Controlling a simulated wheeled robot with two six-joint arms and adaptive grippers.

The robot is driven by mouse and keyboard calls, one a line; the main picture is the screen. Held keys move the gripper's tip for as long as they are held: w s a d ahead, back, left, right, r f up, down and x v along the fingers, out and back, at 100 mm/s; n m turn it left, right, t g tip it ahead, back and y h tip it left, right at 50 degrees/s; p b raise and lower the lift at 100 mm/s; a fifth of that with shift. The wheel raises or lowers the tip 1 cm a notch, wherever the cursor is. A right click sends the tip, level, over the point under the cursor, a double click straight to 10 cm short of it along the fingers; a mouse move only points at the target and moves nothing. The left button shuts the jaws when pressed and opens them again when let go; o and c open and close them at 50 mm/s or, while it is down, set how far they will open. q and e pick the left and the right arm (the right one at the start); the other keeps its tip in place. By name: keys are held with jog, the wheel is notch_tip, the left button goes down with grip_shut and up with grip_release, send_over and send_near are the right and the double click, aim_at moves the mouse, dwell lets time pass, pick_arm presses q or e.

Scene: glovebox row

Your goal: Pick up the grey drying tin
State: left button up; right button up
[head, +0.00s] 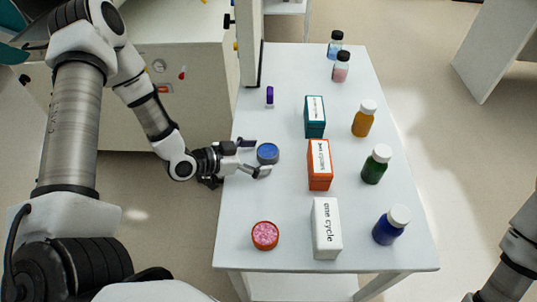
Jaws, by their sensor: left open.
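A small round tin (268,154) with a grey rim and blue contents stands on the white table (290,70), near its left edge; I take it for the grey drying tin. My left gripper (260,157) reaches in from the left, low over the table. It is open, with one finger on the far side and one on the near side of the tin's left part. Whether the fingers touch the tin cannot be told. My right gripper is out of view; only part of that arm shows at the lower right.
A red tin with pink contents (265,236) stands nearer. Teal (315,119), orange (320,168) and white (327,230) boxes stand to the right, with orange (363,121), green (375,167) and blue (390,227) bottles beyond. A small purple item (270,97) lies farther back.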

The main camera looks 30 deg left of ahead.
pick_arm(q)
jog(key=shift+w+d+f, duration=0.1)
jog(key=shift+w+d, duration=0.1)
jog(key=c, duration=1.3)
jog(key=shift+o, duration=0.2)
